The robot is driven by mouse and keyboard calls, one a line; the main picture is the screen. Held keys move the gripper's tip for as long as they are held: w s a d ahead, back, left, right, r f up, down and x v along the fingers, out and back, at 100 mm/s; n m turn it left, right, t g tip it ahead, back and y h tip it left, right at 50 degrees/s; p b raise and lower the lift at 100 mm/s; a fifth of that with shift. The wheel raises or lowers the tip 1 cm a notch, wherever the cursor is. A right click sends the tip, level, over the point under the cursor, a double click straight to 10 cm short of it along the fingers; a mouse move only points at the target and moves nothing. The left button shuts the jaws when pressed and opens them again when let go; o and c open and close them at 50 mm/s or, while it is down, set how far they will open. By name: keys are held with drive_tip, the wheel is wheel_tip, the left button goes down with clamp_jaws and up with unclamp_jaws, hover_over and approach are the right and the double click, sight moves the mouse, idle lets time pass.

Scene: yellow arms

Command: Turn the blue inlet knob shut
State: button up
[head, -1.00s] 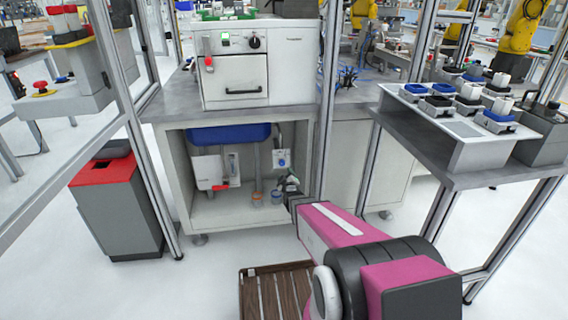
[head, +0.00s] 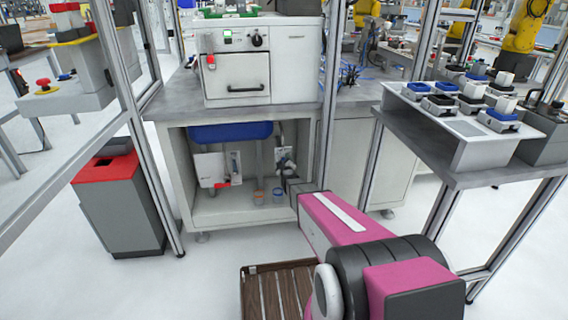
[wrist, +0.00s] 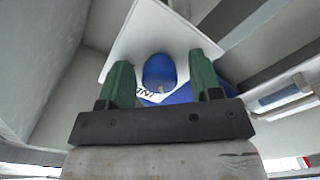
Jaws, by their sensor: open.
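The blue inlet knob (wrist: 159,72) shows in the wrist view on a white plate (wrist: 150,32) with part of a dark label. My gripper (wrist: 162,72) is open, with one green finger on each side of the knob. I cannot tell whether the fingers touch it. In the head view my gripper (head: 285,165) is inside the open cabinet under the bench, at the right, and covers the knob there.
The cabinet (head: 175,180) has side walls close around my arm. Inside are a blue basin (head: 230,132), a white box with a red handle (head: 210,170) and pipes. A metal post (head: 328,100) stands just right of the opening.

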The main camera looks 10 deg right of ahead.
drive_tip(key=c, duration=0.9)
drive_tip(key=shift+c, duration=0.2)
drive_tip(key=m, duration=0.4)
drive_tip(key=shift+m, duration=0.3)
drive_tip(key=m, duration=0.4)
drive_tip(key=shift+m, duration=0.3)
drive_tip(key=m, duration=0.4)
drive_tip(key=shift+m, duration=0.3)
drive_tip(key=shift+d+m, duration=0.1)
drive_tip(key=shift+m, duration=2)
